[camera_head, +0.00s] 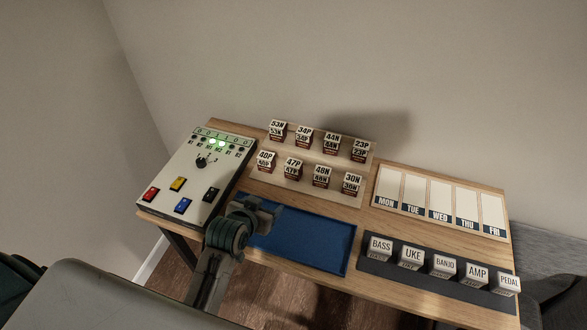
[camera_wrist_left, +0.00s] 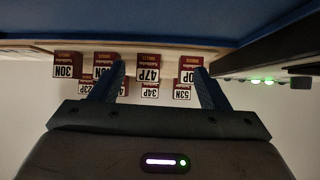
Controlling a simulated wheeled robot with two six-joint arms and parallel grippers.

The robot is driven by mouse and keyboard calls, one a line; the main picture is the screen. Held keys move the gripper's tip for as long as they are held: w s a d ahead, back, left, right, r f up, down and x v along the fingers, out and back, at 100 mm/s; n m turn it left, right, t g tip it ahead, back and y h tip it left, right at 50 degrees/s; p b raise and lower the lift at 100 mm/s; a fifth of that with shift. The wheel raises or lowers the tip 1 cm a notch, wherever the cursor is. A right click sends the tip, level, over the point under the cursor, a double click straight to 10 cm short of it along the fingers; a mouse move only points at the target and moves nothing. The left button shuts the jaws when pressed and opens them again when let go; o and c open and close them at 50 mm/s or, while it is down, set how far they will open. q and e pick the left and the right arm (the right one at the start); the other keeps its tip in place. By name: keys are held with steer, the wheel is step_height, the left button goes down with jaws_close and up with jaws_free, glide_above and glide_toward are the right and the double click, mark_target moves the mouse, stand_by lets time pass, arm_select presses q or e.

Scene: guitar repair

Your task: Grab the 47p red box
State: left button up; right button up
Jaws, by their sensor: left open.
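The 47P box (camera_head: 293,169), with a white label and red-brown lower part, stands in the front row of a wooden two-step rack (camera_head: 327,195). It also shows upside down in the left wrist view (camera_wrist_left: 148,75), between my two fingers in that picture and apart from them. My left gripper (camera_head: 262,208) is open and empty, over the left end of the blue tray, in front of the rack. Its two blue fingers show in the left wrist view (camera_wrist_left: 158,69). My right gripper is not in view.
The 40P (camera_head: 265,160) and 48N (camera_head: 321,176) boxes flank the 47P box; more boxes stand behind. A control panel (camera_head: 185,171) is at left. The blue tray (camera_head: 310,243) looks empty. Labelled blocks (camera_head: 411,256) and a weekday board (camera_head: 440,198) are at right.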

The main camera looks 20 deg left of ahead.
mark_target(291, 168)
arm_select(q)
steer(key=w, duration=0.2)
steer(key=w+d+r+t, duration=0.1)
steer(key=w, duration=0.1)
steer(key=w+d+r+t, duration=0.1)
steer(key=w, duration=0.2)
steer(key=shift+t, duration=0.4)
steer(key=p+x, duration=0.1)
steer(key=x, duration=0.4)
steer(key=shift+w+r, duration=0.15)
steer(key=shift+w, duration=0.05)
steer(key=shift+w+d, duration=0.1)
steer(key=shift+w, duration=0.1)
steer(key=shift+w+d+p, duration=0.15)
steer(key=shift+w+p, duration=0.45)
steer(key=x, duration=0.1)
steer(key=p+x, duration=0.1)
steer(key=x, duration=0.1)
steer(key=shift+d+f, duration=0.1)
steer(key=shift+f, duration=0.2)
steer(key=shift+w+f, duration=0.25)
steer(key=shift+w, duration=0.15)
steer(key=c, duration=0.9)
steer(key=shift+c, duration=1.2)
steer(key=shift+r, duration=0.1)
